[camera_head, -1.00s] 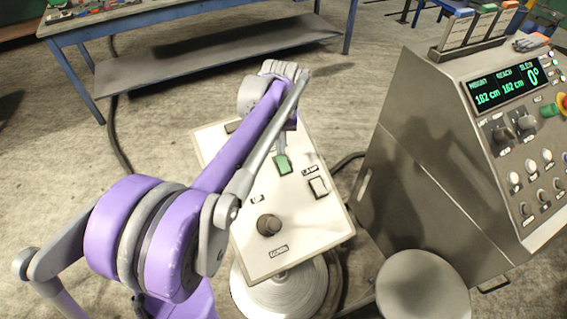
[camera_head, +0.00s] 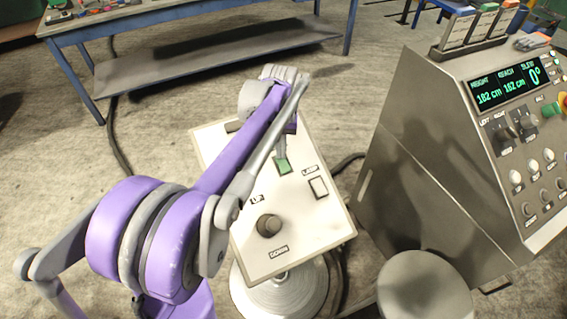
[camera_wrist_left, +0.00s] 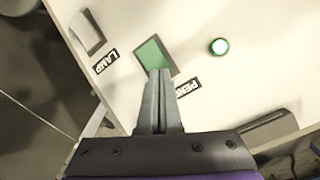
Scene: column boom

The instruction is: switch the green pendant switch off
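The green pendant switch (camera_head: 283,167) is a square green rocker on the white slanted panel. It also shows in the left wrist view (camera_wrist_left: 152,54), beside a partly hidden label starting "PEN". My left gripper (camera_head: 281,153) reaches over the panel from the far side of the switch. In the wrist view its two fingers (camera_wrist_left: 160,76) are together with nothing between them, and their tips overlap the switch's near edge. I cannot tell whether they touch it or which way the rocker is tilted. A round light (camera_wrist_left: 219,46) with a white centre and green rim sits nearby. My right gripper is not in view.
The panel (camera_head: 298,232) also carries a white lamp switch (camera_head: 318,187) and a dark up/down knob (camera_head: 268,225). A grey console (camera_head: 425,150) with a lit display stands to the right. A blue-framed bench (camera_head: 200,18) is behind; a round stool (camera_head: 425,285) is in front.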

